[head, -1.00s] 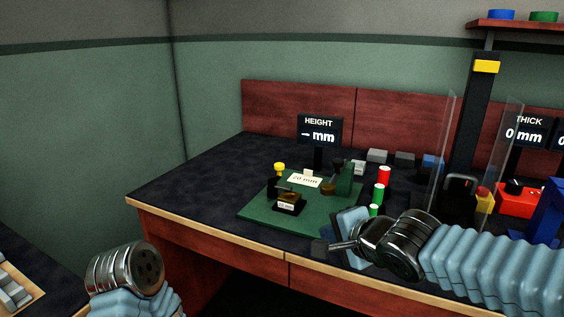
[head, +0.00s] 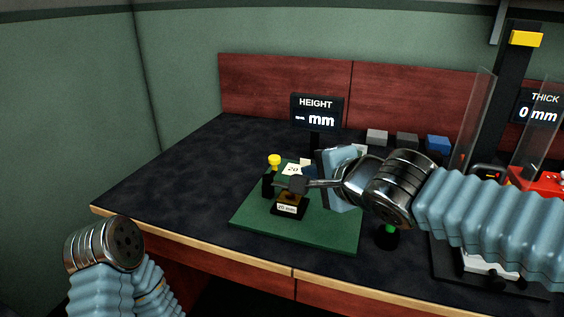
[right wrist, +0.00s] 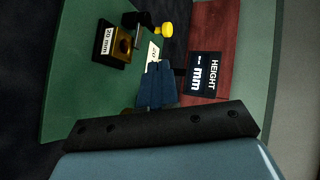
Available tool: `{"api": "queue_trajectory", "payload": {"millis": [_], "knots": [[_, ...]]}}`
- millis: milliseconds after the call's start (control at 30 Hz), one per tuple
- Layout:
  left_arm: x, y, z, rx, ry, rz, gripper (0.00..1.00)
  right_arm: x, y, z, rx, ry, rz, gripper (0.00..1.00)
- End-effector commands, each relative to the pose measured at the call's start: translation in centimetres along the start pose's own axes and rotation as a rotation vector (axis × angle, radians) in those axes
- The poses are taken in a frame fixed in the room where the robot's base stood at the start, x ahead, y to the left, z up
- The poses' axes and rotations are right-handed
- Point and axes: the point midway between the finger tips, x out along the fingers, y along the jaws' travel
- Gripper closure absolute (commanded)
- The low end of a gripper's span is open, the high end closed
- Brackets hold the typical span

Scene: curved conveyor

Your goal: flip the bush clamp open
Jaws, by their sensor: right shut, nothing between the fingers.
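The bush clamp shows as a dark post with a yellow knob (head: 274,160) on the left part of the green plate (head: 335,236). Its knob also shows in the right wrist view (right wrist: 166,29). Beside it a brass bush (right wrist: 122,42) sits in a black block (right wrist: 107,43) labelled 20 mm. My right gripper (head: 298,184) is shut and empty, its dark tip in front of the clamp and above the block in the head view. It hides part of the clamp arm; contact cannot be told. My left arm shows at lower left; its gripper does not.
A HEIGHT display (head: 317,112) stands behind the plate and shows no number. Grey and blue blocks (head: 437,143) stand along the back. A THICK display (head: 540,107) and clear panels are at right. The dark table is clear left of the plate.

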Motion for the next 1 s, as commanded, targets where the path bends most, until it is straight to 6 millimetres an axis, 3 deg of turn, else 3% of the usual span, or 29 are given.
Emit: {"api": "queue_trajectory", "payload": {"millis": [167, 400, 600, 800, 1000], "knots": [[0.5, -0.2, 0.0, -0.001, 0.001, 0.000, 0.38, 2.4, 0.2, 0.1, -0.001, -0.002, 0.003, 1.00], [0.9, -0.4, 0.0, -0.002, 0.001, -0.001, 0.38, 7.6, 0.3, 0.1, -0.001, -0.002, 0.005, 1.00], [0.1, -0.1, 0.0, -0.001, 0.001, -0.001, 0.38, 11.1, -0.6, 0.1, -0.001, -0.002, 0.002, 1.00], [-0.5, 0.2, 0.0, 0.000, 0.000, 0.000, 0.38, 13.1, -1.1, 0.1, 0.000, -0.001, 0.002, 1.00], [-0.5, 0.2, 0.0, 0.001, 0.000, 0.001, 0.38, 13.6, -1.1, 0.0, -0.001, -0.001, 0.000, 1.00]]}}
